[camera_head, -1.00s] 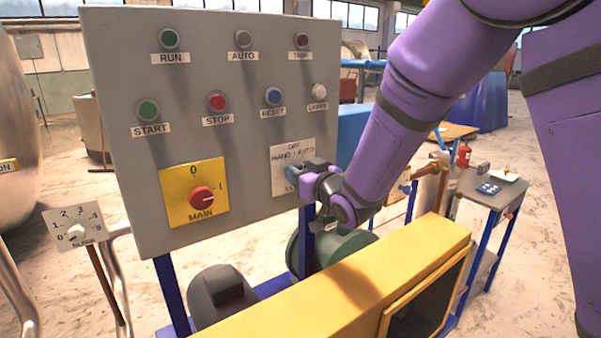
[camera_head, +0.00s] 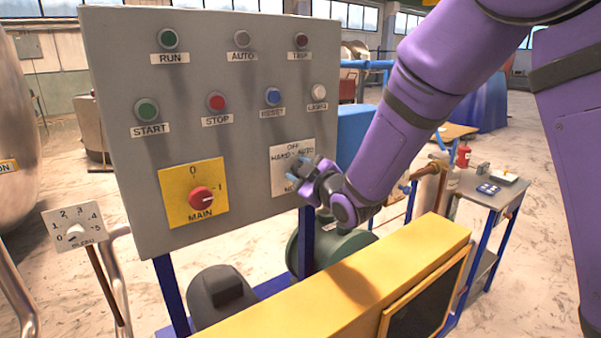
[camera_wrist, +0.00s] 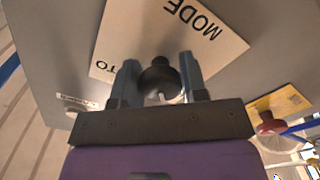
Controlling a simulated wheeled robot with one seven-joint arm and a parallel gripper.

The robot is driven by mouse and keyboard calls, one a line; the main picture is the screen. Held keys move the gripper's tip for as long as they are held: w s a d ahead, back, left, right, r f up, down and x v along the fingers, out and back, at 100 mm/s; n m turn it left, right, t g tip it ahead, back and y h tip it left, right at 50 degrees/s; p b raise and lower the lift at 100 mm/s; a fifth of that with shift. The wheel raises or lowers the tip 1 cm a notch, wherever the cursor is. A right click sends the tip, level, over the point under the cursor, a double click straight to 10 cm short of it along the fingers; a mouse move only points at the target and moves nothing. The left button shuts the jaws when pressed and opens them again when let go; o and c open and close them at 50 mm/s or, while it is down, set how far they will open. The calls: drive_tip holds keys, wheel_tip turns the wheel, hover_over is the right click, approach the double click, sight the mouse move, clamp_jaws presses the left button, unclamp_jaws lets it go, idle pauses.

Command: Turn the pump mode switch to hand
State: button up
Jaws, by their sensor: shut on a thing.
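The pump mode switch is a dark round knob (camera_wrist: 158,80) on a white plate (camera_head: 279,181) at the lower right of the grey panel. The plate reads OFF at the top, HAND at left and AUTO at right. My gripper (camera_head: 304,171) is at the plate in the head view and hides the knob there. In the wrist view my gripper (camera_wrist: 159,75) has one finger on each side of the knob and is shut on it. A small pale mark shows on the knob's near side. Which position it points to I cannot tell.
The panel (camera_head: 245,200) also carries the red MAIN switch (camera_head: 201,198) on a yellow plate and several lamps and buttons. A yellow housing (camera_head: 330,290) stands low in front. A side table (camera_head: 490,192) is at right.

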drive_tip(key=shift+n, duration=0.4)
drive_tip(key=o, duration=0.9)
drive_tip(key=v, duration=1.1)
drive_tip(key=shift+w, duration=0.15)
